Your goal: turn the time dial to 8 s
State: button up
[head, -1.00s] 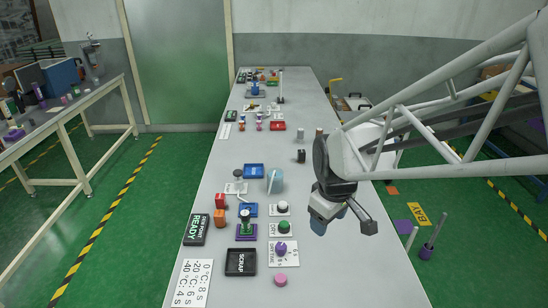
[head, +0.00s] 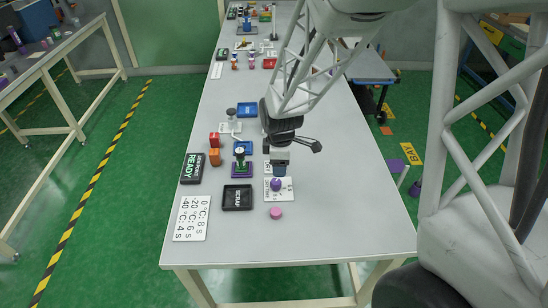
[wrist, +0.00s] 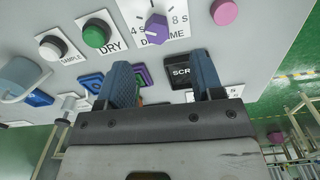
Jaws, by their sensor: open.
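The purple time dial (head: 276,185) sits on a white plate (head: 286,194) near the table's front. In the wrist view the dial (wrist: 157,28) shows at the top, with printed marks including 4 and 8 s around it. Its exact pointer setting is hard to read.
A green button (wrist: 96,36) and a white button (wrist: 50,48) stand beside the dial. A pink disc (head: 275,213) lies in front, a black SCRAP tray (head: 237,208) to the left. A card (head: 191,218) lists temperatures with seconds. The table's front right is clear.

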aim_at(276, 181)
jog(key=shift+w+a+f+n, duration=0.2)
jog(key=shift+a+f+n, duration=0.05)
jog(key=shift+f, duration=0.25)
jog(key=shift+w+a+f+n, duration=0.2)
jog(key=shift+a+f+n, duration=0.05)
jog(key=shift+f, duration=0.25)
jog(key=shift+f, duration=0.1)
jog(key=shift+f, duration=3.8)
jog(key=c, duration=0.9)
jog(key=shift+c, duration=0.2)
